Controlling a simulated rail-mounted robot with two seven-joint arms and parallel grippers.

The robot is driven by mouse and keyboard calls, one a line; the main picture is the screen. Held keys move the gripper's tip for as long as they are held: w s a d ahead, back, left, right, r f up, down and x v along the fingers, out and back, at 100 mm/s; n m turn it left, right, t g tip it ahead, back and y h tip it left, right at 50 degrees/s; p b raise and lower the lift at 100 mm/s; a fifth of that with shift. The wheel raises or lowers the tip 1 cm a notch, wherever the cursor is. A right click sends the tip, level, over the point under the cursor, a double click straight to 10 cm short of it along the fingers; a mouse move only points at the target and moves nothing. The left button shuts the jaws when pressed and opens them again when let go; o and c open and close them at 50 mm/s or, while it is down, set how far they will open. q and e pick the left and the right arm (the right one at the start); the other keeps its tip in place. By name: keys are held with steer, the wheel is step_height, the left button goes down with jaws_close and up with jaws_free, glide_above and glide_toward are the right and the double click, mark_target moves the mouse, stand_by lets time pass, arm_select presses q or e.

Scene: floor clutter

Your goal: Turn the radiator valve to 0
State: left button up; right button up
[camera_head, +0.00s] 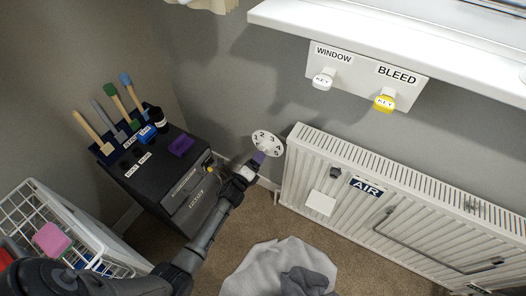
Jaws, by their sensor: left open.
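The radiator valve (268,143) is a white round head with dark numerals on its face, at the left end of the white radiator (330,160). The numerals are too small to tell which is set. My left gripper (257,160) is open, with purplish fingertips just below the valve head, very near or touching it. The picture does not settle whether the fingers are around the valve. My right gripper is not in view.
A dark cabinet (190,207) with tools on top stands left of my arm. A white wire basket (38,215) is at lower left. A grey cloth (262,270) lies on the carpet. A key board (345,72) hangs below the white sill (400,35).

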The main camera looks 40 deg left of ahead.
mark_target(263, 150)
arm_select(q)
steer(key=shift+w+a+b, duration=0.25)
steer(key=shift+w+b, duration=0.1)
steer(key=shift+w, duration=1.15)
steer(key=shift+w+a+b, duration=0.2)
steer(key=shift+w+b, duration=0.15)
steer(key=shift+w, duration=1.1)
steer(key=shift+c, duration=0.4)
steer(key=c, duration=0.8)
steer(key=shift+c, duration=0.2)
